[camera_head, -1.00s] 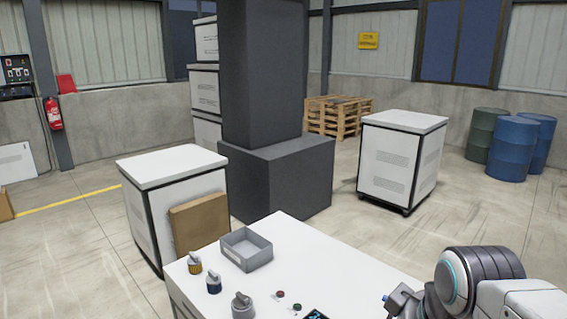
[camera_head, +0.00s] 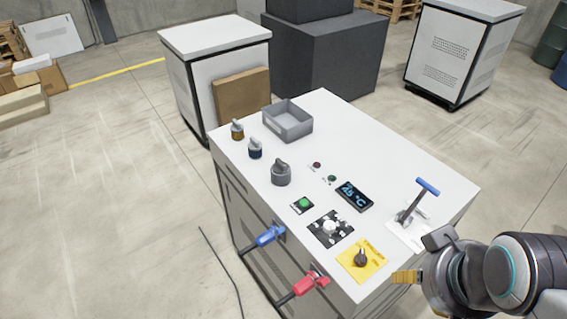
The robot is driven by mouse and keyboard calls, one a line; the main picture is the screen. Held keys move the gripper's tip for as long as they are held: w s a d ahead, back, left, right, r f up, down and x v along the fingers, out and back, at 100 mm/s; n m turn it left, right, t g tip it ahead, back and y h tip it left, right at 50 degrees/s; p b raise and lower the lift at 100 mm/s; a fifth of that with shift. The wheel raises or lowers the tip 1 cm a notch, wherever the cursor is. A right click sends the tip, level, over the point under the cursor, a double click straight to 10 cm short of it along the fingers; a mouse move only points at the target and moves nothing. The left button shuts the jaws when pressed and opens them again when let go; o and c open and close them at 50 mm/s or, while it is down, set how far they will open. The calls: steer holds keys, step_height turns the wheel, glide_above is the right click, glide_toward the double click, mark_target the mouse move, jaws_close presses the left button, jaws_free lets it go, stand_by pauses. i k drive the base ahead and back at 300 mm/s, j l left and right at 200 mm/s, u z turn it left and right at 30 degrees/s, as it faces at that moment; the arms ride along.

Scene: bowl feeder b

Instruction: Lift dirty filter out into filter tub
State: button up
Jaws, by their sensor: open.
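A grey open-topped tub (camera_head: 288,122) stands at the far left end of the white cabinet top and looks empty. I take it to be the filter tub. I cannot tell which, if any, holds the dirty filter. My gripper (camera_head: 419,259) is open and empty at the cabinet's right front edge, well away from the caps and tub.
A blue-handled lever (camera_head: 419,200) rises from the cabinet top near my gripper. A display (camera_head: 354,195), a green button (camera_head: 303,203) and a yellow dial plate (camera_head: 361,260) lie between. Blue (camera_head: 268,236) and red (camera_head: 309,281) connectors stick out of the cabinet's front.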

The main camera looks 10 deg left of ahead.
mark_target(282, 123)
steer(key=k+j+u, duration=0.1)
steer(key=j, duration=0.25)
steer(key=k+j+u, duration=0.15)
steer(key=j, duration=0.15)
steer(key=i+j+u, duration=0.1)
steer(key=j, duration=0.25)
steer(key=i+j+u, duration=0.15)
steer(key=j, duration=0.25)
steer(key=i+j+u, duration=0.1)
steer(key=j, duration=0.25)
steer(key=i+j+u, duration=0.15)
steer(key=j, duration=0.15)
steer(key=i+j+u, duration=0.1)
steer(key=i+u, duration=0.35)
steer(key=i, duration=0.6)
steer(key=i+l+u, duration=0.15)
steer(key=i+l, duration=0.1)
steer(key=l, duration=0.05)
